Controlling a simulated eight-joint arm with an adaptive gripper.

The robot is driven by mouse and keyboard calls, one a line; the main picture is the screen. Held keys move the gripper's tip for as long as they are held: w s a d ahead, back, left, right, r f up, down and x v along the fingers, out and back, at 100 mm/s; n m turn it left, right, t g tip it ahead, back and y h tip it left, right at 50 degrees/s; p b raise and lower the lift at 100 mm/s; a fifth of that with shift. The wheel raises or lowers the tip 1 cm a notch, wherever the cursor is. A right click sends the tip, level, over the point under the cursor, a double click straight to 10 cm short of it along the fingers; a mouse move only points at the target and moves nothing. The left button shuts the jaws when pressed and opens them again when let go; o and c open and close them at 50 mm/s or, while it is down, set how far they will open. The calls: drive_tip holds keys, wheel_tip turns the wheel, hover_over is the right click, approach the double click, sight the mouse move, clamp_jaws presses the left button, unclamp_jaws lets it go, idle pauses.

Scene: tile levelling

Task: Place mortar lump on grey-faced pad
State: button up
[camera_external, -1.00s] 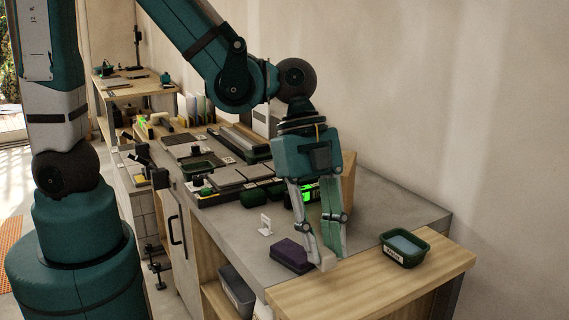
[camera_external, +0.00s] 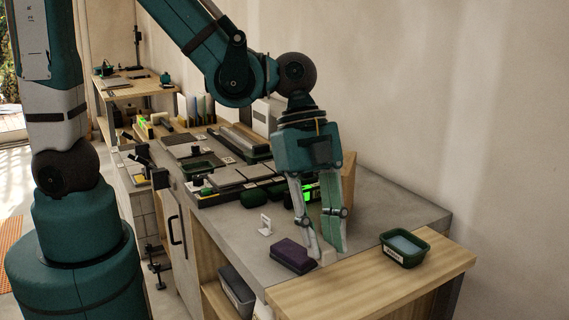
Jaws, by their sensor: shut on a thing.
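My gripper (camera_external: 328,252) points down over the near end of the grey worktop. Its fingers are shut on a small pale lump (camera_external: 327,258), which looks like the mortar lump and is mostly hidden by the fingertips. I cannot tell whether the lump touches the worktop. A dark purple block (camera_external: 292,254) lies just left of the fingertips. Flat grey plates (camera_external: 225,178) lie farther back on the worktop. I cannot tell which thing is the grey-faced pad.
A small white bracket (camera_external: 265,225) stands left of the fingers. Dark green pieces and a lit green display (camera_external: 308,192) are behind them.

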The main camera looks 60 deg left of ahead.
drive_tip(key=a+r, duration=0.1)
drive_tip(key=a, duration=0.3)
drive_tip(key=w+a+r, duration=0.1)
drive_tip(key=a, duration=0.3)
drive_tip(key=w+a+r+p, duration=0.1)
drive_tip(key=a, duration=0.3)
drive_tip(key=shift+a, duration=0.2)
drive_tip(key=shift+c, duration=0.2)
drive_tip(key=shift+a+r, duration=0.2)
drive_tip(key=shift+a, duration=0.5)
drive_tip(key=shift+f, duration=0.1)
approach(296, 253)
drive_tip(key=shift+d+f+b, duration=0.15)
drive_tip(key=shift+d+b, duration=0.05)
drive_tip(key=shift+d, duration=0.25)
drive_tip(key=shift+d+f+b, duration=0.2)
drive_tip(key=shift+d, duration=0.25)
drive_tip(key=shift+f, duration=0.15)
drive_tip(key=shift+f+b, duration=0.4)
drive_tip(key=shift+f, duration=1.55)
drive_tip(key=shift+s+f, duration=0.1)
